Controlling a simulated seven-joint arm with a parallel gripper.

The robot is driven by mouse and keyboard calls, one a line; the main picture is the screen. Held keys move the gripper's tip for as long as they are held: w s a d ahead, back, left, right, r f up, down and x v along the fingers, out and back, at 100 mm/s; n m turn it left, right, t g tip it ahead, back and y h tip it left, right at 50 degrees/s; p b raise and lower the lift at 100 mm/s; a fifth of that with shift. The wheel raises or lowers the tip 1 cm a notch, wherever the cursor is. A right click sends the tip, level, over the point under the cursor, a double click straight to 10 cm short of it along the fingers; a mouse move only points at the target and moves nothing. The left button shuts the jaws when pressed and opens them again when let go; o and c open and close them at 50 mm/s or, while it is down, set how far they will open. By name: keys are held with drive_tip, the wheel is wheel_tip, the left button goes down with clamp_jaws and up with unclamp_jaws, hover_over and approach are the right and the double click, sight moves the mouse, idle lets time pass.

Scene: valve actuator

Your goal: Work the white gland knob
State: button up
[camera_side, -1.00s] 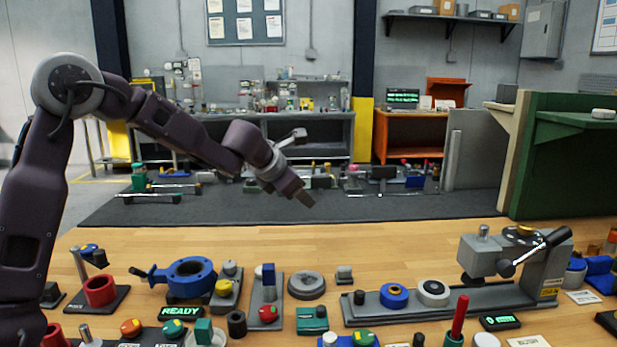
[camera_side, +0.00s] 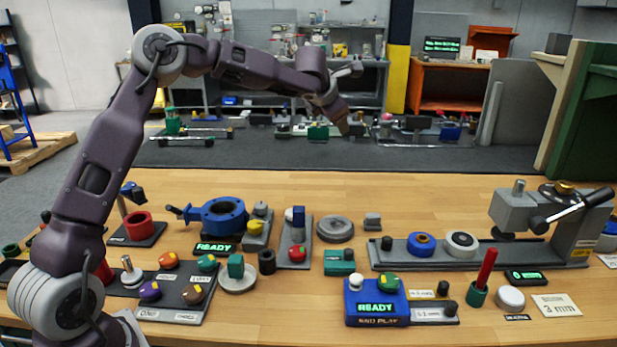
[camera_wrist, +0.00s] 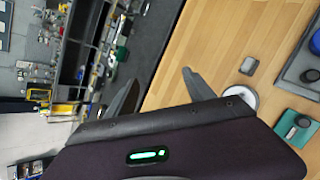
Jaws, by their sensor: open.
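Two white round pieces could be the gland knob, and I cannot tell which it is. One is a small white knob (camera_side: 356,282) on top of the blue box (camera_side: 375,322) at the front. The other is a low white disc (camera_side: 510,298) near the front right of the bench. My gripper (camera_side: 343,124) hangs high in the side view, well apart from both. In the wrist view my gripper (camera_wrist: 160,92) has its two dark fingers spread, with nothing between them. Neither white piece is clear in the wrist view.
A green knob (camera_side: 388,281) sits beside the white one on the blue box. A red upright handle (camera_side: 486,270) stands left of the white disc. A grey fixture (camera_side: 525,215) with a black lever stands at right. The bench's back strip (camera_side: 300,185) is clear.

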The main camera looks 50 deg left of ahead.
drive_tip(key=s+a+f+n+g+h, duration=0.1)
drive_tip(key=s+a+f+g, duration=0.1)
drive_tip(key=f, duration=0.4)
drive_tip(key=s+a+f+n+g+h, duration=0.2)
drive_tip(key=s+f+g, duration=0.2)
drive_tip(key=f, duration=0.2)
drive_tip(key=s+a+f+n+g+h, duration=0.1)
drive_tip(key=s+a+f+n+g, duration=0.1)
drive_tip(key=f, duration=0.5)
drive_tip(key=shift+s+a+g+h, duration=0.1)
drive_tip(key=shift+s+g+h, duration=0.3)
wheel_tip(320, 180, down, 7)
drive_tip(key=shift+s, duration=0.1)
clamp_jaws()
